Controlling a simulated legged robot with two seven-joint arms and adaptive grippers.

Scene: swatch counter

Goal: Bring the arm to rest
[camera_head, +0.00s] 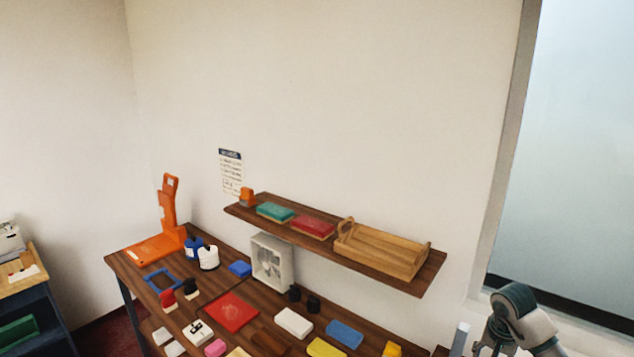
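A grey and white part of my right arm (515,322) rises into the camera_head view at the bottom right, in front of the window edge. It is cut off by the lower picture edge, and no gripper fingertips can be made out on it. My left arm and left gripper do not show. Whether either gripper holds anything is hidden.
A wooden counter (202,297) carries colored swatches, small bottles, an orange stand (170,215) and a white box (272,262). Above it, a wall shelf (335,252) holds a green block (275,211), a red block (312,227) and a wooden tray (380,251).

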